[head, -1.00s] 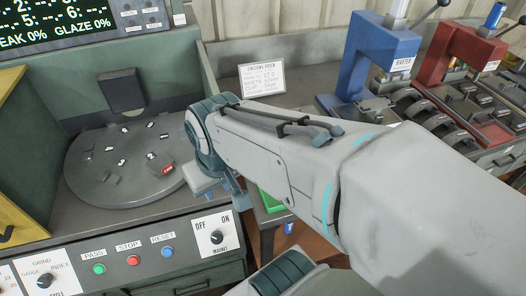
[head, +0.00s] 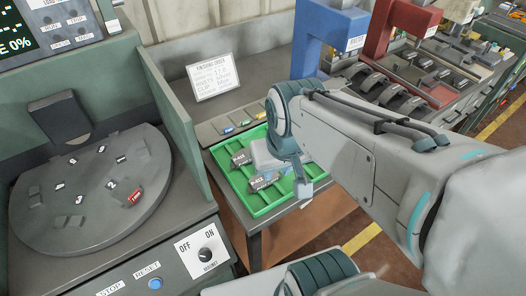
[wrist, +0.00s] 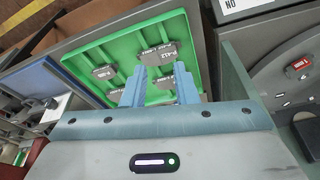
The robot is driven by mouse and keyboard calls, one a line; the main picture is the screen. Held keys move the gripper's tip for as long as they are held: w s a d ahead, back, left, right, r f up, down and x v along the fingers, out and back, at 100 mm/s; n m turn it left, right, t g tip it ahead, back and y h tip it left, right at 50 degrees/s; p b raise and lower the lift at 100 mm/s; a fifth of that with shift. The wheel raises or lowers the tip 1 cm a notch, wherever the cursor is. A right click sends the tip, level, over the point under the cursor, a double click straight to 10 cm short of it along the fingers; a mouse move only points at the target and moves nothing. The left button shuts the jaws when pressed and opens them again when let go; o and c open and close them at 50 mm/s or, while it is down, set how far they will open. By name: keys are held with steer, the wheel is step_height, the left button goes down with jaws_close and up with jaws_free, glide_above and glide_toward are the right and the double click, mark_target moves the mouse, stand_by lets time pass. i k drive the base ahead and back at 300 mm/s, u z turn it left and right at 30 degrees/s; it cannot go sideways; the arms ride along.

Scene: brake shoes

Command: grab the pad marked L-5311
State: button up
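A green divided tray (head: 229,182) holds several grey pads with small white labels. In the head view, one pad (head: 241,157) lies near the back left and another pad (head: 262,181) lies beside my gripper (head: 302,185). In the wrist view the tray (wrist: 84,48) shows a pad (wrist: 157,52) beyond my fingers, a pad (wrist: 105,72) to their left and others close by. The labels are too small to read surely, so I cannot tell which pad is L-5311. My gripper (wrist: 160,88) is over the tray, its two blue fingers apart with no pad visibly held.
A notice card (head: 212,75) stands behind the tray. Blue (head: 325,45) and red (head: 393,30) presses and rows of shoes are at right.

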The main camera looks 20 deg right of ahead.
mark_target(255, 183)
steer(key=k, duration=0.5)
steer(key=z, duration=3.4)
steer(key=k, duration=0.9)
steer(key=u, duration=1.7)
steer(key=i, duration=0.5)
steer(key=z, duration=0.05)
